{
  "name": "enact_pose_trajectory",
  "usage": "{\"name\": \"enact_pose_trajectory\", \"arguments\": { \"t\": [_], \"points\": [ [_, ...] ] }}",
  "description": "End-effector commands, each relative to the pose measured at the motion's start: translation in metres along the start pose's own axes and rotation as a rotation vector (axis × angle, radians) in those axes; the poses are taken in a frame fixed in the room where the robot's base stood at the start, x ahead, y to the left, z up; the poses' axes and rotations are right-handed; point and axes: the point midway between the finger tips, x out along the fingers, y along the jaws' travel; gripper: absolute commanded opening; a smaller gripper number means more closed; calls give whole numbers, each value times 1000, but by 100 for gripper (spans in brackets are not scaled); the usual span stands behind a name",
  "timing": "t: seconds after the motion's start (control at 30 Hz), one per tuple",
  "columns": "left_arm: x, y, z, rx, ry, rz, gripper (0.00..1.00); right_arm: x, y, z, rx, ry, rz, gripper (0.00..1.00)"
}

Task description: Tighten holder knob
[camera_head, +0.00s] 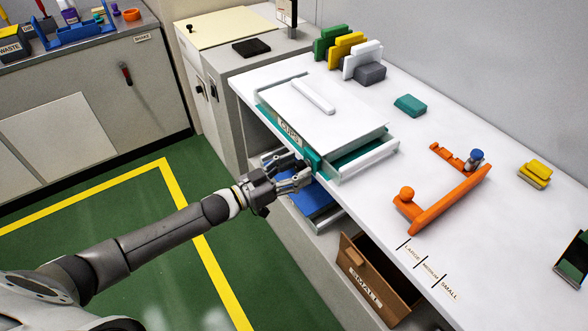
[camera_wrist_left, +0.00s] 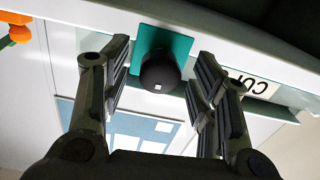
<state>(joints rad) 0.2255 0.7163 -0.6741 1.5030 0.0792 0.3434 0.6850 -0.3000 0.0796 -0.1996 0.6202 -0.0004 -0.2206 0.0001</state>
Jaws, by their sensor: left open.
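The orange holder (camera_head: 450,202) lies on the white bench right of the drawer unit. A round orange knob (camera_head: 406,193) is at its near-left end, and a blue and grey piece (camera_head: 476,158) stands at its far end. Part of an orange piece (camera_wrist_left: 15,28) shows at the upper left in the left wrist view. My left gripper (camera_head: 303,174) is at the bench's front edge, away from the orange holder. Its open fingers lie either side of a black knob (camera_wrist_left: 159,72) on a teal plate (camera_wrist_left: 180,45). I cannot tell whether they touch it. My right gripper is out of view.
A white and teal drawer unit (camera_head: 325,115) labelled CUPS stands on the bench, partly open on its right. A brown box (camera_head: 372,280) marked SMALL is below the bench edge. Teal (camera_head: 410,105) and yellow (camera_head: 535,174) blocks lie farther back.

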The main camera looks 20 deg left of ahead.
Motion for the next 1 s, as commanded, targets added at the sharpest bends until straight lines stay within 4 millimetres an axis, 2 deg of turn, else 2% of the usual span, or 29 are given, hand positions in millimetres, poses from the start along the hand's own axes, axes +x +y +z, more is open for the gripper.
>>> {"name": "enact_pose_trajectory", "arguments": {
  "t": [0.17,0.5,0.53,0.77,1.0],
  "points": [
    [0,0,0,0,0,0,54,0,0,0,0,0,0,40],
    [0,0,0,0,0,0,11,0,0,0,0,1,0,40],
    [0,0,0,0,0,0,9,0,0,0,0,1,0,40],
    [-1,0,0,21,0,0,8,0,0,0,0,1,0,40],
    [-1,0,1,132,0,-1,8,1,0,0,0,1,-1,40]
  ]
}}
